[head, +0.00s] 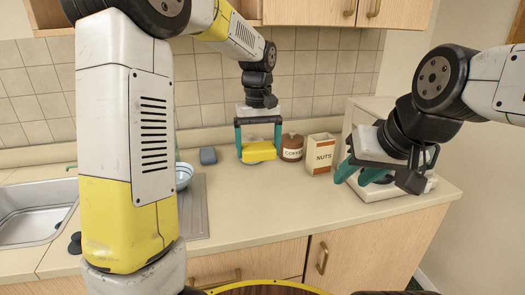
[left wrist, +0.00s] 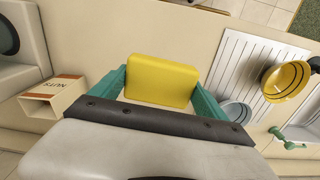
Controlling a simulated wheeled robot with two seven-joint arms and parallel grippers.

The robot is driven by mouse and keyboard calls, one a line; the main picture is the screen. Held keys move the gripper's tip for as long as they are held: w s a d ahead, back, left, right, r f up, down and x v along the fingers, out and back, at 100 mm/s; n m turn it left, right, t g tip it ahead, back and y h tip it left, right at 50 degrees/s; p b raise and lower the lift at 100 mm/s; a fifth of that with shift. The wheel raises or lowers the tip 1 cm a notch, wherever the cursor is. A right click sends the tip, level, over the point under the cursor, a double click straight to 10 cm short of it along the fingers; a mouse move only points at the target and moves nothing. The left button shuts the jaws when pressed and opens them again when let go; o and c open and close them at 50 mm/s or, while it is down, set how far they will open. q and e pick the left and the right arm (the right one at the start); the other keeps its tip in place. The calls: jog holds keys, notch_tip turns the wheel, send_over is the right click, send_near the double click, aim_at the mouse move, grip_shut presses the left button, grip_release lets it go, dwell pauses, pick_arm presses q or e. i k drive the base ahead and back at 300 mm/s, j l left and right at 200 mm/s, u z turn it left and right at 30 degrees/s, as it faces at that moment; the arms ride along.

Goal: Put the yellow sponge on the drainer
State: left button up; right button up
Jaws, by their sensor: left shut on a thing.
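The yellow sponge (head: 259,152) is between the fingers of my left gripper (head: 258,146), which is shut on it above the counter, near the back wall. In the left wrist view the sponge (left wrist: 162,80) sits between both teal fingers. The drainer (head: 196,208) is the ridged board left of the sponge in the head view, partly hidden by my left arm. In the left wrist view the pale ridged drainer (left wrist: 240,62) lies to the right of the sponge, apart from it. My right gripper (head: 358,178) appears open and empty at the counter's right.
A bowl (head: 184,175) shows by the drainer; a yellow bowl (left wrist: 283,78) shows in the left wrist view. A coffee canister (head: 291,148) and nuts box (head: 321,153) stand right of the sponge. A blue-grey block (head: 208,156) is by the wall. The sink (head: 35,210) is left.

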aim_at(189, 222)
jog(key=k, duration=1)
